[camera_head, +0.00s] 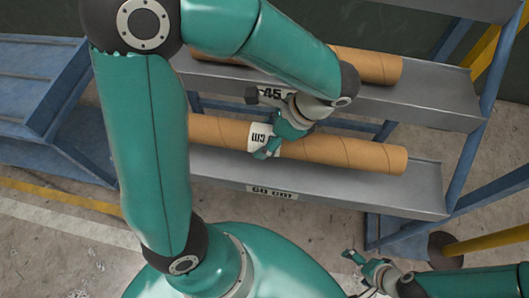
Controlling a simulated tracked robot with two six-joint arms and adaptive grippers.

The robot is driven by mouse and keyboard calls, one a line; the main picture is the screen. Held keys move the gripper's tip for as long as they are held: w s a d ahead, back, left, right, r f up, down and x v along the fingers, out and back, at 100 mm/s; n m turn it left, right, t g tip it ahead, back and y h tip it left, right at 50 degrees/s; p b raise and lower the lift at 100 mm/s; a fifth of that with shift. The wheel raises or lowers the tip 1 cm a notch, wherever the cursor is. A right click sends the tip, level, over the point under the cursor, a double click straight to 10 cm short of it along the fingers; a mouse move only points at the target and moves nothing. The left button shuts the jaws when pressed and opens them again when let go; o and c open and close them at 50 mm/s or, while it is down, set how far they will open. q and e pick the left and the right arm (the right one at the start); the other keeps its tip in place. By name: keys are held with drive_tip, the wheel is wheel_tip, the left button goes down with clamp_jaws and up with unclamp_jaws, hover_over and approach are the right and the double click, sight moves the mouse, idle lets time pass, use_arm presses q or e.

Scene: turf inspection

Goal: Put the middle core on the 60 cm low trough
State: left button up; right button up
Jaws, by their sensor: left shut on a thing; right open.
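A brown cardboard core (345,153) with a white label band reading "cm" lies lengthwise over the low trough (340,193), whose front plate reads "60 cm". My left gripper (270,147) is shut on this core near the white band. The core is roughly parallel to the trough; I cannot tell whether it touches it. My arm hides the core's left end. My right gripper (365,275) is open and empty at the bottom right, in front of the rack and away from the core.
Another brown core (372,65) lies on the higher grey trough (430,98), with a label starting "45". Blue rack posts (467,155) stand at the right. A blue frame (40,90) stands at the left. Yellow bars are at the right.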

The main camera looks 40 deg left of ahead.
use_arm(q)
wheel_tip(320, 180, down, 7)
drive_tip(key=shift+f+b, duration=0.1)
drive_tip(key=shift+b, duration=0.8)
drive_tip(key=o, duration=1.7)
drive_tip(key=shift+r, duration=0.2)
drive_tip(key=p+v, duration=0.3)
drive_tip(key=v, duration=0.7)
drive_tip(key=shift+w+d+r, duration=0.1)
drive_tip(key=shift+d+r, duration=0.1)
drive_tip(key=shift+r, duration=0.1)
drive_tip(key=shift+w+d+r, duration=0.15)
drive_tip(key=shift+d+r, duration=0.05)
drive_tip(key=shift+r, duration=0.25)
